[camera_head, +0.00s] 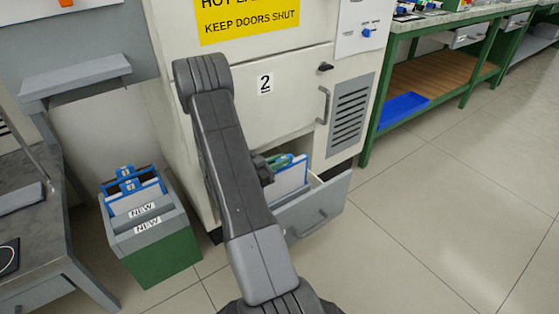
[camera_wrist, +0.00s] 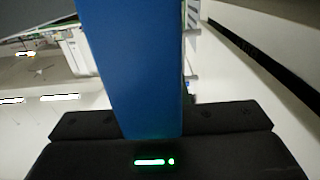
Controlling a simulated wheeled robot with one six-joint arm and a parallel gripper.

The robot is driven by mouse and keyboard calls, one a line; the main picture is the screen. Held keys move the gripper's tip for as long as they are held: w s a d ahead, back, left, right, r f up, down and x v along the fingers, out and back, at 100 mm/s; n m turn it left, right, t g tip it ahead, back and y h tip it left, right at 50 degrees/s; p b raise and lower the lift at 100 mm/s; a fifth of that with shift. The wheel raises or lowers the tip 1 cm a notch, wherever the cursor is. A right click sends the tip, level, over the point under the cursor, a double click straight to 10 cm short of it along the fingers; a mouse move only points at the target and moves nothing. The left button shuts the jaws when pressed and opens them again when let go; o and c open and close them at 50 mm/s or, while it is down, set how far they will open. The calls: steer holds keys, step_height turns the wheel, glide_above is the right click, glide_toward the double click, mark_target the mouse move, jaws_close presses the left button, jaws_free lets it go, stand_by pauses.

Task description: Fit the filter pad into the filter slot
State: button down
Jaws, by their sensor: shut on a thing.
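A filter pad (camera_head: 292,176), white with a blue edge, stands upright at the open drawer low on the machine. Its lower part is hidden behind the drawer front (camera_head: 325,208). My gripper (camera_head: 268,165) is at the pad's top edge, partly hidden by my arm. In the wrist view my gripper (camera_wrist: 155,122) is shut on a blue part of the pad (camera_wrist: 135,60), which fills the middle of the picture. The filter slot is not clearly visible; it seems to be inside the drawer, and I cannot tell whether the pad is in it.
A green and grey bin (camera_head: 155,252) marked NEW holds blue-framed pads at the left, beside a grey bench (camera_head: 28,245). A green-legged workbench (camera_head: 425,75) with a blue tray (camera_head: 402,108) stands at the right. The floor at the right front is clear.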

mark_target(279, 179)
steer(key=shift+f+b, duration=1.05)
steer(key=shift+f, duration=3.25)
steer(key=c, duration=1.3)
jaws_free()
steer(key=shift+c, duration=0.2)
steer(key=p+v, duration=0.4)
steer(key=v, duration=0.9)
steer(key=shift+s+a, duration=0.25)
steer(key=shift+a, duration=0.1)
